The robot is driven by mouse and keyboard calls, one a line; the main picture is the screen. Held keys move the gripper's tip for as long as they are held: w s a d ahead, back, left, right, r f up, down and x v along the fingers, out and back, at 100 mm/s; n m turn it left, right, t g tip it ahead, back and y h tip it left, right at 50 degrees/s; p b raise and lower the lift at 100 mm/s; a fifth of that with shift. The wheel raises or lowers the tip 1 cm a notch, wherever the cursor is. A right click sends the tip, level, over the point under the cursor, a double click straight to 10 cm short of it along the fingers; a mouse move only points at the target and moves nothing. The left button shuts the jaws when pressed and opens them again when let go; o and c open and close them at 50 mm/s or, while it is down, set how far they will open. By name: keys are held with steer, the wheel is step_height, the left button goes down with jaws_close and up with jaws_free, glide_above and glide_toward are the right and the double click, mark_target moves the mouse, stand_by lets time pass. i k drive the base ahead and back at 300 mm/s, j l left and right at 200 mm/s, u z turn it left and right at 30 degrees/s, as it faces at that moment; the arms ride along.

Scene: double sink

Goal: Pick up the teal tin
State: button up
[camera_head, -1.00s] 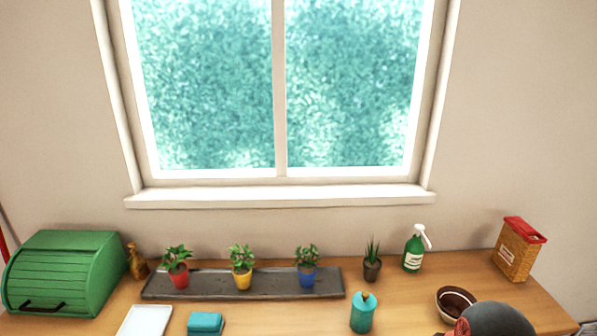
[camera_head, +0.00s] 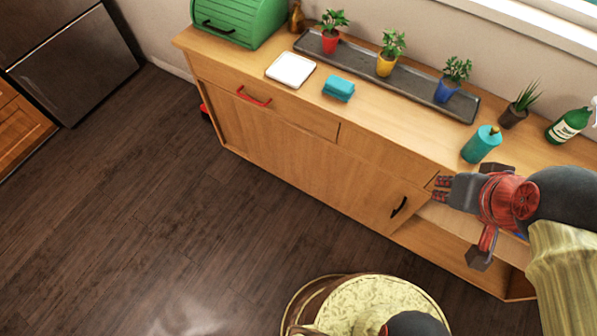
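The teal tin (camera_head: 481,144) is an upright teal cylinder with a small orange-brown spot on top. It stands on the wooden counter near its front edge, in the right half of the head view. My gripper (camera_head: 441,189), with dark grey and red parts, is below and left of the tin in the picture, by the counter's front. It looks apart from the tin, and nothing shows held in it. The view of its fingers does not show clearly whether they are open or shut.
On the counter (camera_head: 222,68) are a teal block (camera_head: 338,89), a white square (camera_head: 290,70), a dark tray (camera_head: 420,88) with three potted plants, a spiky plant (camera_head: 518,104) and a green spray bottle (camera_head: 568,126). A green bread box (camera_head: 240,20) stands left.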

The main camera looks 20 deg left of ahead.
mark_target(474, 150)
steer(key=u, duration=0.75)
steer(key=k+z, duration=0.1)
steer(key=z, duration=1.15)
steer(key=k+j+z, duration=0.15)
steer(key=j+z, duration=0.15)
steer(key=k+j+z, duration=0.15)
steer(key=j+z, duration=0.15)
steer(key=i+j, duration=0.4)
steer(key=j, duration=0.15)
